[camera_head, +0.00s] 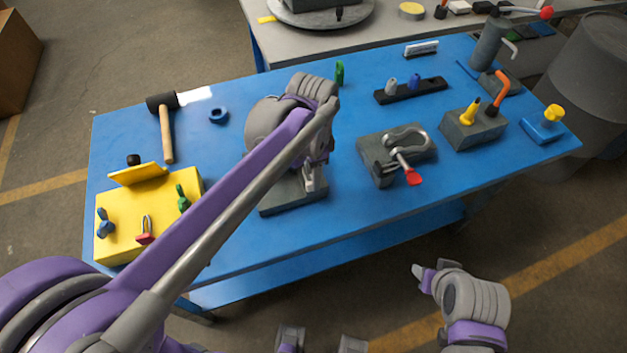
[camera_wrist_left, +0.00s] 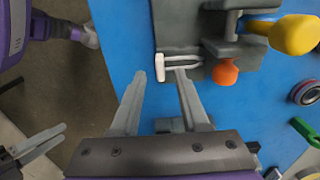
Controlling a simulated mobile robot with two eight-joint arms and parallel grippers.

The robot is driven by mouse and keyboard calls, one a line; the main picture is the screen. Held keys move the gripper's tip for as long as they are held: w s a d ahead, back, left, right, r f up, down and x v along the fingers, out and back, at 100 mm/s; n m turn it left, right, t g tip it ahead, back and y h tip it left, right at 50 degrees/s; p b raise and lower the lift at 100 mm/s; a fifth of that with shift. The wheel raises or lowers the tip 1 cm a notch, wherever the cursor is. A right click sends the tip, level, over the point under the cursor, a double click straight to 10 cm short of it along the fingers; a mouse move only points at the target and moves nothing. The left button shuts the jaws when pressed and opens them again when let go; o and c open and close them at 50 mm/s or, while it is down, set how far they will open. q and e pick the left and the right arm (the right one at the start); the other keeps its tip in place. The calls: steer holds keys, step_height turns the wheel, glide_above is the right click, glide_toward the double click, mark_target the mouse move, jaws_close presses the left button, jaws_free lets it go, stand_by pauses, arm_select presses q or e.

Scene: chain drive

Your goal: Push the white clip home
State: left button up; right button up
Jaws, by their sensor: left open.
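The white clip (camera_wrist_left: 160,67) is a short white bar with two thin prongs reaching right towards a dark grey block in the left wrist view. A gap shows between the bar and the block. My left gripper (camera_wrist_left: 160,82) is open, its two fingertips apart just below the clip in that view, with nothing between them. In the head view my left arm hides most of the fixture, and only its grey base (camera_head: 293,197) shows clearly. My right gripper (camera_head: 420,274) is off the table's front edge, and its jaws are not clear.
An orange knob (camera_wrist_left: 225,72) and a yellow handle (camera_wrist_left: 295,35) stand close to the clip. On the blue table (camera_head: 235,240) are a yellow box (camera_head: 130,235), a mallet (camera_head: 166,130), and a grey clamp fixture (camera_head: 375,150). The front strip is clear.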

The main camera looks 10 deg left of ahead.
arm_select(q)
steer(key=shift+f, duration=1.9)
jaws_close()
